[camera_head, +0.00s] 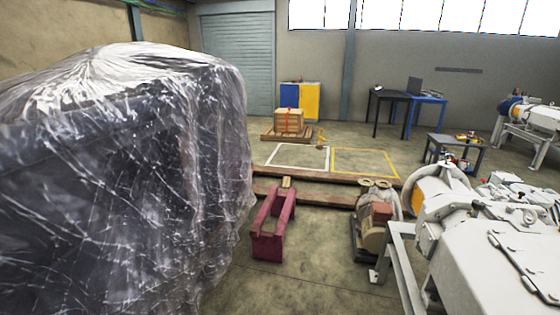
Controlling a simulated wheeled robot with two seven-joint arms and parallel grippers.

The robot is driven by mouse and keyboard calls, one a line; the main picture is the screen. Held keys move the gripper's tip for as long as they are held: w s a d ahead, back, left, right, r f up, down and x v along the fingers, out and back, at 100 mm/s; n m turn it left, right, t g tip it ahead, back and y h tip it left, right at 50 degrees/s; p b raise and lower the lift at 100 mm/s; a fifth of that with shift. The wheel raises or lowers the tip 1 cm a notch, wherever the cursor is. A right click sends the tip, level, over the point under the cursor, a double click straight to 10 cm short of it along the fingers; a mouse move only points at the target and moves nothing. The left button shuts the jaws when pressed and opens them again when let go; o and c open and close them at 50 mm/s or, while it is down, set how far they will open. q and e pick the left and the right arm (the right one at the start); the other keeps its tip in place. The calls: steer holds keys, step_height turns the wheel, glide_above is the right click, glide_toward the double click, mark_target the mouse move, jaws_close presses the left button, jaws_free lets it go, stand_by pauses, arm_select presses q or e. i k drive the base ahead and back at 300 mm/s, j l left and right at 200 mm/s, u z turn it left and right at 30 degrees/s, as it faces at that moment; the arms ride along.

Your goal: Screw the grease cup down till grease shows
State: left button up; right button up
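No grease cup can be made out in the head view. A large white machine (505,262) with a bolted cover stands at the lower right, close to me. A grey-and-yellow round housing (428,190) sits at its far left end. Small fittings on top of the machine are too small to tell apart. Neither of my grippers shows in this view.
A big machine under clear plastic sheeting (120,180) fills the left. A red stand (270,225) and a brown motor or pump (375,228) stand on the floor between. Timber beams (310,194) lie behind them. A tool cart (455,150) stands at the right. Open floor (310,285) lies ahead.

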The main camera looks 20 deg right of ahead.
mark_target(477, 205)
steer(key=i+l+z, duration=0.25)
steer(key=i+z, duration=0.25)
steer(key=i, duration=0.5)
steer(key=i+j+z, duration=0.1)
steer(key=i+z, duration=0.4)
steer(key=i, duration=0.45)
steer(key=i+z, duration=0.3)
steer(key=z, duration=0.15)
steer(key=i+j+z, duration=0.15)
steer(key=i+z, duration=0.15)
steer(key=z, duration=0.2)
steer(key=i+j+z, duration=0.25)
steer(key=z, duration=0.2)
steer(key=i+j+z, duration=0.2)
steer(key=j+z, duration=0.25)
steer(key=i+j+z, duration=0.2)
steer(key=z, duration=0.25)
steer(key=j, duration=0.1)
